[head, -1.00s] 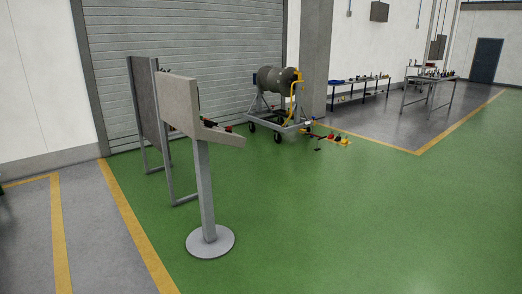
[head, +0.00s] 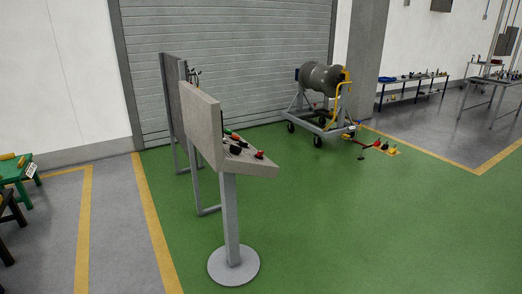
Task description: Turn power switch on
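A grey control console (head: 203,122) stands on a post with a round base, left of centre in the head view. I see it from behind and its right side. Its sloped panel (head: 262,170) carries a red knob or button (head: 260,154), a dark control (head: 236,150) and a green-and-red item (head: 231,134). I cannot tell which of these is the power switch; the upright panel's front face is hidden. Neither of my grippers is in view.
A grey board on legs (head: 172,110) stands behind the console. An engine on a wheeled cart (head: 322,78) is farther back, with small items on the floor (head: 382,147). A green table (head: 16,170) is at the left edge. Green floor right of the console is clear.

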